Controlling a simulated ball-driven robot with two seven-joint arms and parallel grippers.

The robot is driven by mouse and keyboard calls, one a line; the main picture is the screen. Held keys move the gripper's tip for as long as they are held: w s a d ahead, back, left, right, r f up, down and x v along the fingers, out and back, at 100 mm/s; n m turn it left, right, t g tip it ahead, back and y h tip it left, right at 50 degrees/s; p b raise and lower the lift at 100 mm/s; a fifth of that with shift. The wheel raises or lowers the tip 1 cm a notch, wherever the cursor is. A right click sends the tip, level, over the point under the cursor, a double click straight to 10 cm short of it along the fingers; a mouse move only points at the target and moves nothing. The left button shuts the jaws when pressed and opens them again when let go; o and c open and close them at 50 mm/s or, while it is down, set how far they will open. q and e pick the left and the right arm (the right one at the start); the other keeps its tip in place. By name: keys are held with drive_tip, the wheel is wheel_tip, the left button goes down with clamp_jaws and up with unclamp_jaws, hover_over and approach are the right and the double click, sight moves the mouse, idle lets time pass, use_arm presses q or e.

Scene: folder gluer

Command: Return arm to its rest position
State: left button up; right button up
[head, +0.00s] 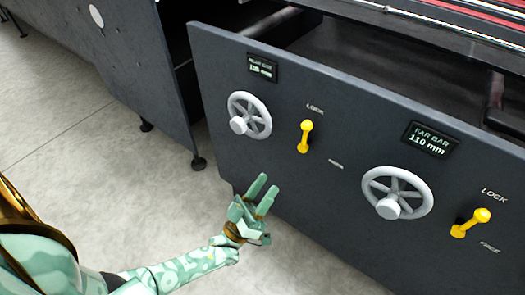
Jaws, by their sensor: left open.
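My left gripper (262,192) is open and empty. It is in front of the lower edge of the dark machine panel (290,190), below the left handwheel and the left yellow lever. It appears apart from both. My left arm (185,266) comes in from the lower left, low over the floor. My right gripper is not in the head view.
The panel carries a left grey handwheel (263,118), a left yellow lever (304,137), a right grey handwheel (420,191) and a right yellow lever (471,223). The far bar display (431,140) reads 110 mm. Bare concrete floor (80,160) lies at left.

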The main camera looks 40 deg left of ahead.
use_arm(q)
drive_tip(key=shift+s+f, duration=0.25)
drive_tip(key=shift+s, duration=0.05)
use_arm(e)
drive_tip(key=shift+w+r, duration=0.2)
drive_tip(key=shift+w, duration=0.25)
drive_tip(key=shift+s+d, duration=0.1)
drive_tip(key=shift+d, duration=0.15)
